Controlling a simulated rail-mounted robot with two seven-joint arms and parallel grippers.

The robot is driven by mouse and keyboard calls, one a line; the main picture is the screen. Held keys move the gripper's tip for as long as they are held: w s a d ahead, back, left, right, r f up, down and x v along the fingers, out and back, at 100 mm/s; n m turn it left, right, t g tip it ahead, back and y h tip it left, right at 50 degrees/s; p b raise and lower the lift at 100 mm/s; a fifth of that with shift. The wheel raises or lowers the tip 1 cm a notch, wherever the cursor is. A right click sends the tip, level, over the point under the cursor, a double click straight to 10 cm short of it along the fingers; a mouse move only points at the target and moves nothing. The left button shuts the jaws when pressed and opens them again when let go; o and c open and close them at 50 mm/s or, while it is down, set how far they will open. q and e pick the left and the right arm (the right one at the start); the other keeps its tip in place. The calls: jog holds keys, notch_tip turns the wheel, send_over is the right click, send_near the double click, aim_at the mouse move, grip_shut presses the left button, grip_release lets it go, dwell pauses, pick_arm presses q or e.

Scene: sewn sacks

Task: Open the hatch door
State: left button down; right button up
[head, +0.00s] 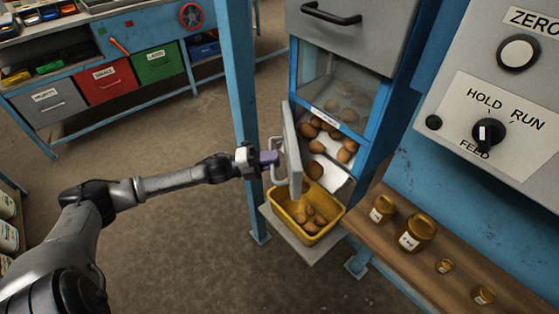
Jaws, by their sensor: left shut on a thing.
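The hatch door (292,148) is a grey panel on the blue-framed chute (358,150). It stands swung out from the opening, seen nearly edge-on. Its pale handle (273,178) is on the side facing my left arm. My left gripper (270,158) is shut on this handle; the fingertips are partly hidden. Behind the door, brown potatoes (345,145) lie in the open chute and on its sloping white lip. My right gripper is out of view.
A yellow bin (328,234) with several potatoes stands under the chute. A blue post (240,90) rises just behind my left gripper. At right are a wooden shelf (440,285) with jars and a control box with a HOLD/RUN/FEED knob (487,132).

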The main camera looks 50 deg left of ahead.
pick_arm(q)
jog(key=shift+s+a, duration=0.1)
jog(key=shift+a, duration=0.15)
jog(key=c, duration=1.1)
grip_release()
jog(key=shift+c, duration=0.2)
jog(key=p+v, duration=0.4)
jog(key=v, duration=0.9)
jog(key=shift+s+a, duration=0.25)
jog(key=shift+a, duration=0.1)
